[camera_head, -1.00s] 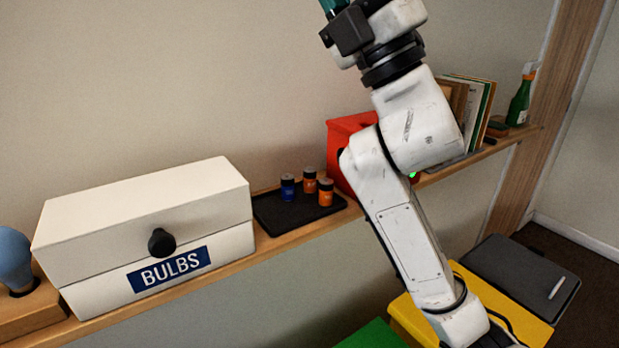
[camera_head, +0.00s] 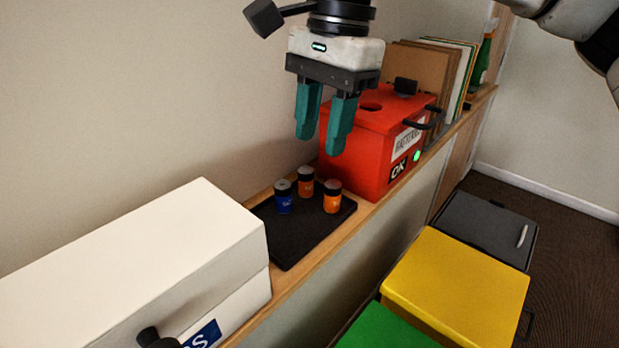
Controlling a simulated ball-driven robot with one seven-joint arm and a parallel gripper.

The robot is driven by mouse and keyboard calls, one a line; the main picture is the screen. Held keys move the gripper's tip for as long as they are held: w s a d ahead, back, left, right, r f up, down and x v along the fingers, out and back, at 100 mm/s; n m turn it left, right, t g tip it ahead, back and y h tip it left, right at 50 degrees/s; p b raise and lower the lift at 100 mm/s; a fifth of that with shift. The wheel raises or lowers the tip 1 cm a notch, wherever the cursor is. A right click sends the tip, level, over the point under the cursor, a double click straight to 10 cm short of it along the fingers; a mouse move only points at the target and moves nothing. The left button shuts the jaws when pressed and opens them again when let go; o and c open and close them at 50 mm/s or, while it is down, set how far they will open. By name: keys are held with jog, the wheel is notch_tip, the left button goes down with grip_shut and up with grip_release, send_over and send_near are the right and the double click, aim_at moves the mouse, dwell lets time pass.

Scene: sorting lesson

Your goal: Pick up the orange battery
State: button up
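Nothing is between the fingers, and the fingertips are clear of the batteries.
A red battery box (camera_head: 368,150) with a hole in its lid stands right of the tray. A white box (camera_head: 150,265) stands at the left. Files (camera_head: 440,70) and a green bottle (camera_head: 484,55) are further back. Yellow (camera_head: 455,285), green (camera_head: 385,330) and dark grey (camera_head: 488,230) bins stand below.

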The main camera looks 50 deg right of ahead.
aim_at(332, 183)
jog(key=d, duration=0.1)
jog(key=d+h, duration=0.1)
jog(key=shift+s+d+f+g, duration=0.15)
jog(key=shift+s+d+g, duration=0.15)
jog(key=shift+d+g, duration=0.1)
notch_tip(332, 183, down, 5)
jog(key=shift+f+p, duration=0.1)
jog(key=shift+p, duration=0.2)
jog(key=shift+w+a+f+p, duration=0.1)
jog(key=shift+f+p, duration=0.3)
jog(key=shift+f, duration=0.95)
jog(key=shift+w+a+f+p, duration=0.1)
jog(key=shift+f+p, duration=0.3)
jog(key=shift+f, duration=0.9)
grip_shut()
